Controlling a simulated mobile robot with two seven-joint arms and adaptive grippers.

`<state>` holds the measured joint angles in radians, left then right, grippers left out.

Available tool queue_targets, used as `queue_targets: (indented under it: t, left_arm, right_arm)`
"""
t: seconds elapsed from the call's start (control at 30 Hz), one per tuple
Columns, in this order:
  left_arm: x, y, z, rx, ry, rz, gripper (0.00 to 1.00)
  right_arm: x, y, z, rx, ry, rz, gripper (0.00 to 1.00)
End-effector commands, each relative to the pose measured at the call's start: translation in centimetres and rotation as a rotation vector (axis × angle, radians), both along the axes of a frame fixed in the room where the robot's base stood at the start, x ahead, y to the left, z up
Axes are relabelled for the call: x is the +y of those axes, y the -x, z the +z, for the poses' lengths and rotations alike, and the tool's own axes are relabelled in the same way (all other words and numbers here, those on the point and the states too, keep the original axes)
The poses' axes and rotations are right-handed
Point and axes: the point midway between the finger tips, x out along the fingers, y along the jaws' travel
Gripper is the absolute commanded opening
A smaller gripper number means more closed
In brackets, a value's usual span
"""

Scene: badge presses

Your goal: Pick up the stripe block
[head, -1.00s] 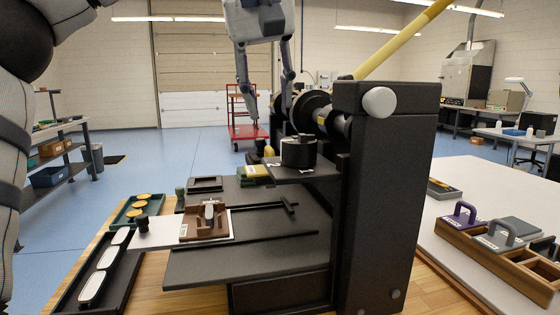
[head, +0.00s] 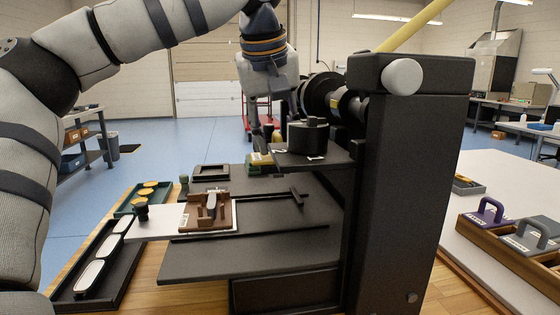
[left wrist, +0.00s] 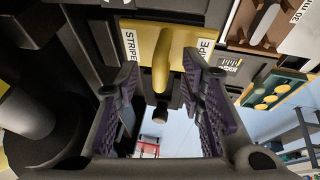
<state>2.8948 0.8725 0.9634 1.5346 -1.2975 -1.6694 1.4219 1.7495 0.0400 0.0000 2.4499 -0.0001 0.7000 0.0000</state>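The stripe block is yellow with a raised yellow handle (left wrist: 163,58) and white labels reading "STRIPE"; it fills the upper middle of the left wrist view. In the left wrist view my left gripper (left wrist: 160,85) is open, with one dark ridged finger on each side of the handle line and nothing between the pads. My right gripper is not in view.
The black press (head: 405,180) stands right of the block. A brown block (head: 207,212) sits on the white sliding plate. A black tray (head: 125,262) and a green tray (head: 126,207) lie left. A wooden rack (head: 500,250) holds purple and grey handled blocks.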

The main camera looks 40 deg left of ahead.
Motion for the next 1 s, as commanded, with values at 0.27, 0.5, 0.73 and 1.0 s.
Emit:
queue_targets:
  t: [0.27,0.5,0.73,1.0]
  left_arm:
    - [0.0,0.1,0.3,-0.004,-0.001,-0.001,0.00]
    - [0.0,0.1,0.3,-0.004,0.000,0.000,0.00]
    - [0.0,0.1,1.5,-0.007,-0.001,0.001,0.00]
    - [0.0,0.2,7.4,-0.014,-0.002,0.005,0.00]
  right_arm:
    - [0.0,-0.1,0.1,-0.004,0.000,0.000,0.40]
    - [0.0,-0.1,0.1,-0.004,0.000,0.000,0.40]
    - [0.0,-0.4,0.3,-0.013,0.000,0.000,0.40]
    - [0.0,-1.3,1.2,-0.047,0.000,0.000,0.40]
